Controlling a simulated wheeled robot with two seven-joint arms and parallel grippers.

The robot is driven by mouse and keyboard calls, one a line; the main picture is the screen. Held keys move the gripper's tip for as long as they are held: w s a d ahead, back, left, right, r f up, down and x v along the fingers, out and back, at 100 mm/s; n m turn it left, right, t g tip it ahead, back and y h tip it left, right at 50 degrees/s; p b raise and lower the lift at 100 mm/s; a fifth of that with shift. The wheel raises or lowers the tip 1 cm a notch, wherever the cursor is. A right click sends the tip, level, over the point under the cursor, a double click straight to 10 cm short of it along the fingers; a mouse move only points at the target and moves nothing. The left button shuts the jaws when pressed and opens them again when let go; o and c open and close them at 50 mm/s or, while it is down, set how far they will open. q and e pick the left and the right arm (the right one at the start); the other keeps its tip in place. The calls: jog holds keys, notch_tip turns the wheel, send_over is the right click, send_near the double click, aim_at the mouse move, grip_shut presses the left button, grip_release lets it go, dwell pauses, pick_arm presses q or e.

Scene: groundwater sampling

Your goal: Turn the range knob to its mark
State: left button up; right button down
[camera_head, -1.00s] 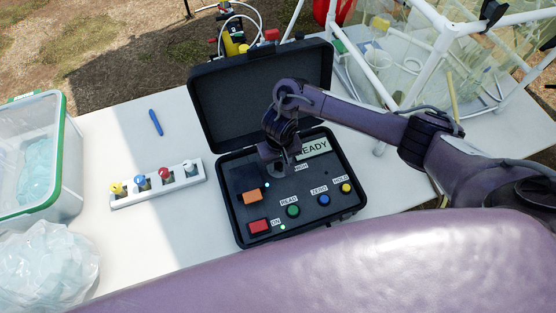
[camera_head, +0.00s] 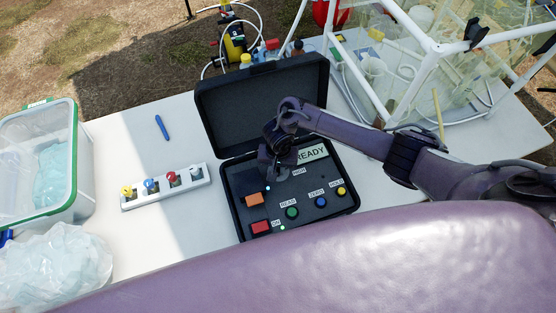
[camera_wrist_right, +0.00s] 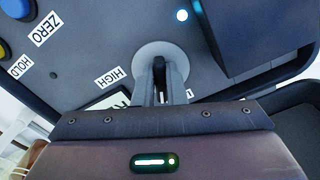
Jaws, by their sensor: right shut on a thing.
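The meter is an open black case (camera_head: 326,205) on the white table, with a display reading READY (camera_head: 311,153). My right gripper (camera_head: 279,178) reaches down onto its panel, below and left of the display. In the right wrist view the gripper (camera_wrist_right: 160,92) is shut on the range knob (camera_wrist_right: 159,66), a dark piece between the fingers over a pale round disc (camera_wrist_right: 140,56). The HIGH label (camera_wrist_right: 113,76) lies beside the disc. The gripper hides the knob in the head view. I cannot read the knob's pointer. My left gripper is out of view.
On the panel are an orange block (camera_head: 254,199), a red switch (camera_head: 261,227), and green (camera_head: 292,212), blue (camera_head: 320,202) and yellow (camera_head: 341,191) buttons. A white frame (camera_head: 433,72) stands behind right.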

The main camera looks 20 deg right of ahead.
jog(key=shift+w+r+m+p, duration=0.1)
jog(key=shift+r+m+p, duration=0.3)
jog(key=shift+m, duration=0.2)
jog(key=shift+f+m, duration=0.4)
jog(key=shift+m, duration=0.3)
jog(key=shift+a+m, duration=0.1)
jog(key=shift+m, duration=0.9)
jog(key=m, duration=0.5)
jog(key=shift+a, duration=0.15)
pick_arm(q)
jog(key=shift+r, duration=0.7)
pick_arm(e)
jog(key=m, duration=0.3)
jog(key=shift+w, duration=0.2)
jog(key=c, duration=1.4)
grip_release()
jog(key=shift+w, duration=0.1)
